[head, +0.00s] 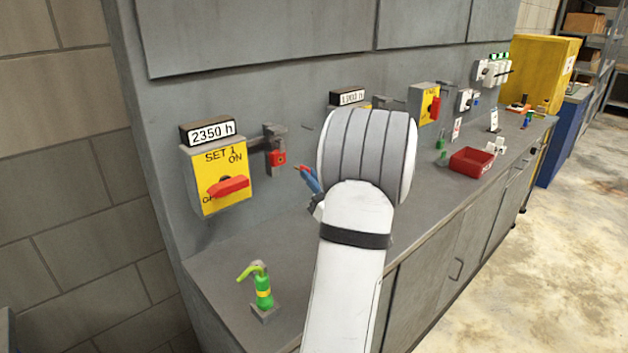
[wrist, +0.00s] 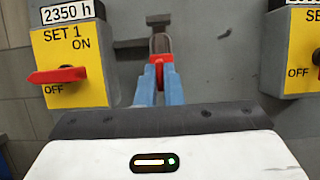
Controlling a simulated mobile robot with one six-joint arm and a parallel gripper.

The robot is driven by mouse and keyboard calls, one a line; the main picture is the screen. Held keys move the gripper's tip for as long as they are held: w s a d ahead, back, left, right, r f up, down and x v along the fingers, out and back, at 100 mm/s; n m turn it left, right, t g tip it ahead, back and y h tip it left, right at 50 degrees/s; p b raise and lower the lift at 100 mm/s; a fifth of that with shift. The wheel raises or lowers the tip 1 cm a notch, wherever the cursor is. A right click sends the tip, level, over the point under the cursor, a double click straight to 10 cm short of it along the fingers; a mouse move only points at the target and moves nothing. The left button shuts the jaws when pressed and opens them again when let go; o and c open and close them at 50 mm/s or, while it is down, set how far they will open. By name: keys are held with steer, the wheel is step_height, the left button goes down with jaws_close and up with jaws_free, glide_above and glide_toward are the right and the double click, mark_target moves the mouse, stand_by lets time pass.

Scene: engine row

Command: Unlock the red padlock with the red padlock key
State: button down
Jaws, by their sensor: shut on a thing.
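The red padlock (head: 278,158) hangs on a grey bracket (head: 273,138) on the panel, right of the SET 1 switch. My gripper (head: 304,172) is a short way right of it and slightly lower, with a small gap in the head view. A small red piece, seemingly the red padlock key (head: 299,168), shows at the blue fingertips. In the wrist view, the fingers of my gripper (wrist: 159,80) are shut on a red piece in front of the bracket (wrist: 160,40). Key and padlock overlap there, so their edges are hard to tell apart.
The SET 1 switch box (head: 218,178) with a red handle is left of the padlock. A green bottle-shaped item (head: 263,290) stands on the near counter. My arm hides part of the counter; the counter below the padlock looks clear.

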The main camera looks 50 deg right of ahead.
steer(key=shift+w, duration=0.25)
steer(key=w+b, duration=0.1)
steer(key=w, duration=0.5)
steer(key=shift+w+d, duration=0.2)
steer(key=shift+d, duration=0.2)
stand_by(1.2)
steer(key=shift+d+n+y+b, duration=0.1)
steer(key=shift+n+y+b, duration=1)
steer(key=shift+n+b, duration=0.85)
steer(key=shift+d+n+y+b, duration=0.1)
steer(key=shift+n+y+b, duration=1)
steer(key=shift+n+b, duration=0.85)
steer(key=shift+r+n+g+y+b, duration=0.1)
steer(key=shift+n+g+y+b, duration=0.55)
steer(key=shift+n+b, duration=0.9)
steer(key=shift+r+n+g+y+b, duration=0.1)
steer(key=shift+n+g+y+b, duration=0.7)
steer(key=shift+n, duration=1.35)
steer(key=shift+f+t+b, duration=0.25)
steer(key=shift+f+b, duration=0.6)
steer(key=shift+f, duration=0.05)
